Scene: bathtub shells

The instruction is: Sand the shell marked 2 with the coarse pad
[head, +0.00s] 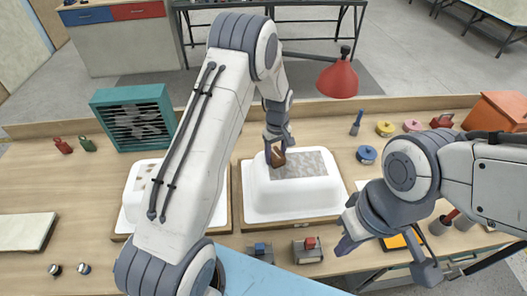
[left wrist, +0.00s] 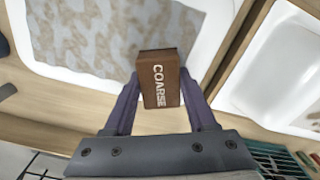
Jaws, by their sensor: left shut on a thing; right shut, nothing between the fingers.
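A white bathtub shell (head: 285,200) lies upside down on a wooden board near the middle of the bench, with a blotchy grey-brown patch on its top. A second white shell (head: 141,190) lies to its left, partly hidden behind my left arm. I can read no number on either. My left gripper (head: 276,148) is shut on the brown coarse pad (head: 278,159), over the left part of the patch on the middle shell. The pad reads COARSE in the left wrist view (left wrist: 158,82); whether it touches is unclear. My right gripper (head: 346,243) is shut and empty, right of the middle shell.
A red lamp (head: 337,80) hangs over the back. A teal fan box (head: 135,117) stands at the back left. Yellow (head: 385,128), pink (head: 412,125) and blue (head: 366,154) tins stand right.

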